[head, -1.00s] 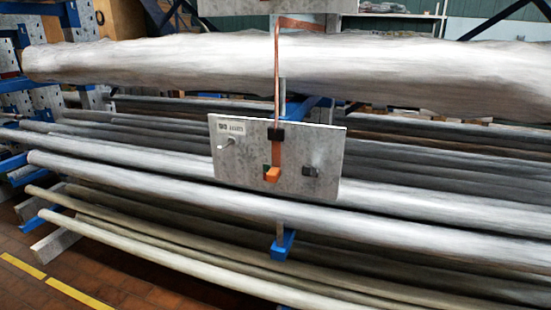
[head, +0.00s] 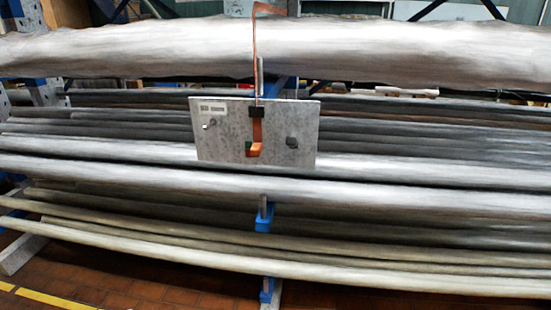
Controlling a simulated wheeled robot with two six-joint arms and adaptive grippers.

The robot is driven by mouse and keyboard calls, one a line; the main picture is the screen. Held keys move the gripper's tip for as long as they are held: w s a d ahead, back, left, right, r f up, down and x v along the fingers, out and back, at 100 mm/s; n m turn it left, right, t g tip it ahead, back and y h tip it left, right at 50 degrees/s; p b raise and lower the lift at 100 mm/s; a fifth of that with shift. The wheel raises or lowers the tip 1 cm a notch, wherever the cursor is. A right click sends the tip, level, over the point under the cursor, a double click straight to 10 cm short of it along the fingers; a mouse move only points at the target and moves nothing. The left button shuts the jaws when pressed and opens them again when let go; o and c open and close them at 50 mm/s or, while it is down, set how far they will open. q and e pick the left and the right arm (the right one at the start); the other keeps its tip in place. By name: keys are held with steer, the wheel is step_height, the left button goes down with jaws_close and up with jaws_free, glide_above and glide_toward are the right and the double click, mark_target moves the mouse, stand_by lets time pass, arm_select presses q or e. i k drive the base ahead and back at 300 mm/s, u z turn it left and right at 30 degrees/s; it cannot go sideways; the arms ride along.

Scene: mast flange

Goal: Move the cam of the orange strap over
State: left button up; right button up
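The orange strap (head: 254,55) hangs down from the top, in front of the large pale pipe, to a grey metal plate (head: 225,140). On the plate it passes a black block (head: 256,112), which may be the cam buckle, though it is too small to be sure. Below the block the strap runs down to a brighter orange end piece (head: 255,149) that sticks out from the plate. A small dark knob (head: 292,142) sits on the plate to the right, and a light peg (head: 209,126) and a white label (head: 212,107) are on the left. Neither gripper is in view.
A large pale pipe (head: 420,45) crosses behind the strap. Several long pipes (head: 400,195) lie on the rack behind and below the plate. Blue supports (head: 264,218) stand under the plate. Brick floor with a yellow line (head: 45,298) shows at lower left.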

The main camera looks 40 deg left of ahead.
mark_target(292, 142)
steer(key=k, duration=0.25)
steer(key=u, duration=1.25)
steer(key=i, duration=0.5)
steer(key=z, duration=0.05)
